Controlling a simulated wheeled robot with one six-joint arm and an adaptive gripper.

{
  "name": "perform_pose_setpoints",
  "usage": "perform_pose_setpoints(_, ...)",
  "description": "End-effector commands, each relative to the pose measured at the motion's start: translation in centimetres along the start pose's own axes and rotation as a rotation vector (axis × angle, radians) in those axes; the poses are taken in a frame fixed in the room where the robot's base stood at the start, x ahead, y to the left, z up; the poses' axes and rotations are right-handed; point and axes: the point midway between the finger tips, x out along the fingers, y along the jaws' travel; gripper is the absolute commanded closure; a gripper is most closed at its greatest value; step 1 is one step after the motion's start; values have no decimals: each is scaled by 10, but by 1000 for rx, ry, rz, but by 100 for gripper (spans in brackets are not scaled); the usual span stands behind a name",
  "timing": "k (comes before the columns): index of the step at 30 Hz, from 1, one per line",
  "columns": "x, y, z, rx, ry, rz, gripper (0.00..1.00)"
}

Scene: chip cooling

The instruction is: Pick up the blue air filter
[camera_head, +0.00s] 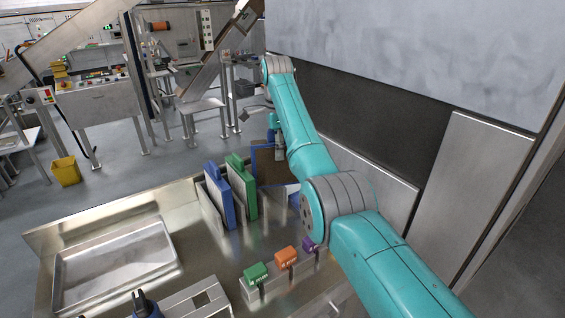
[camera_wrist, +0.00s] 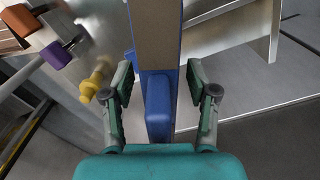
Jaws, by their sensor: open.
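The blue air filter, a brown panel in a blue frame, stands partly behind my arm in the head view (camera_head: 268,165). In the wrist view its blue frame and handle-like block (camera_wrist: 157,108) run upright through the middle of the picture. My gripper (camera_wrist: 160,85) is open, with one finger on each side of the filter's blue edge. A gap shows at the left finger; the right finger is also apart from it. The far end of the filter is out of the wrist view.
A blue plate (camera_head: 219,195) and a green plate (camera_head: 242,187) stand in a rack left of the filter. Green (camera_head: 255,273), orange (camera_head: 286,257) and purple (camera_head: 309,244) blocks sit in front. An empty metal tray (camera_head: 115,262) lies left. A tall grey wall panel (camera_head: 420,50) rises at right.

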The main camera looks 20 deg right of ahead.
Motion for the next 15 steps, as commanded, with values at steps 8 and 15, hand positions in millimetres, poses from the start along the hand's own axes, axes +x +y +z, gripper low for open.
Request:
perform_pose_setpoints(8,0,0,0,0,0,0,77)
perform_pose_setpoints(15,0,0,0,0,0,0,100)
